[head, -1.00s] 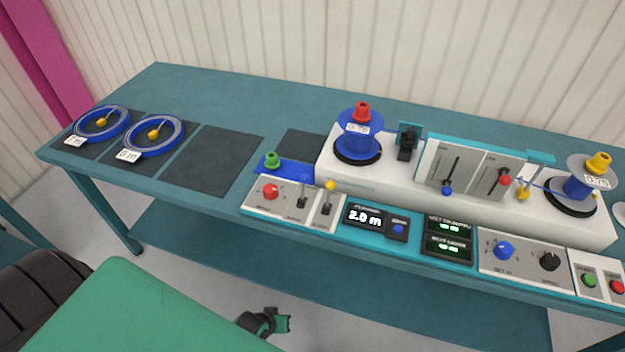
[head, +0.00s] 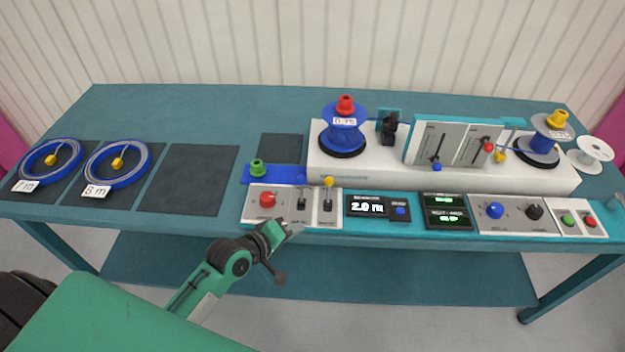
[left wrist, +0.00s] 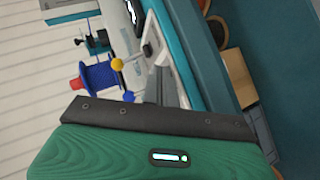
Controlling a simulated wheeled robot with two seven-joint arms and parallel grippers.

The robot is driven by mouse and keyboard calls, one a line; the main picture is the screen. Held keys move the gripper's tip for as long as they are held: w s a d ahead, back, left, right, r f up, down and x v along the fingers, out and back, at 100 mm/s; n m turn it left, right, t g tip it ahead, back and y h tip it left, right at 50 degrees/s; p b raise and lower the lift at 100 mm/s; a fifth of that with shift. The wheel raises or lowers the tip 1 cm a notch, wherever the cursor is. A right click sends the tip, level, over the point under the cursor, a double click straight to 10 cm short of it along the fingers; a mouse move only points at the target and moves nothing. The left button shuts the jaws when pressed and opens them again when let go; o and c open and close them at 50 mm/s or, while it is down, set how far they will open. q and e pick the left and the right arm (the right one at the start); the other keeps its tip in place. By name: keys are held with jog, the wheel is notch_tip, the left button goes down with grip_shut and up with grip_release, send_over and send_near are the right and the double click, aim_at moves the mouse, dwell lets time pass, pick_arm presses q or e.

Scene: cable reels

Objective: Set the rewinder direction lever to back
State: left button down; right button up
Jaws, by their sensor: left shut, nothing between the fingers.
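Two small levers stand on the control panel at the front left of the rewinder, one with a yellow knob (head: 328,182) and one with a blue knob (head: 302,183). Their labels are too small to read, so I cannot tell which is the direction lever. Both show in the left wrist view, the yellow knob (left wrist: 117,64) above the blue knob (left wrist: 129,97). Both levers appear upright in the head view. My left gripper (head: 286,229) is shut and empty, just in front of the panel edge below the levers, apart from them. My right gripper is not in view.
A red button (head: 267,199) sits left of the levers, with a green knob (head: 257,167) behind it. A display (head: 367,207) reading 2.0 m is to the right. A blue reel (head: 344,135) stands behind. Two cable coils (head: 116,165) lie at left; a dark mat (head: 190,178) is bare.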

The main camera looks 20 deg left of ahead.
aim_at(329, 191)
pick_arm(q)
jog(key=w+a+r+n+t, duration=0.1)
jog(key=w, duration=0.1)
jog(key=w+a+r+n+t, duration=0.1)
jog(key=w+r+n, duration=0.1)
jog(key=w+a+r+n+t, duration=0.1)
jog(key=w+n, duration=0.1)
jog(key=shift+r, duration=0.2)
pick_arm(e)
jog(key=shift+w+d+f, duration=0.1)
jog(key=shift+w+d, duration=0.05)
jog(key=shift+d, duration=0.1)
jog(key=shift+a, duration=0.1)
pick_arm(q)
jog(key=shift+w+d, duration=0.25)
jog(key=shift+w, duration=0.4)
jog(key=p+x, duration=0.1)
jog(key=x, duration=0.6)
jog(key=shift+w+d, duration=0.1)
jog(key=shift+w, duration=0.1)
jog(key=shift+w+d+f+p, duration=0.15)
jog(key=shift+w+d+p, duration=0.15)
jog(key=shift+w, duration=0.25)
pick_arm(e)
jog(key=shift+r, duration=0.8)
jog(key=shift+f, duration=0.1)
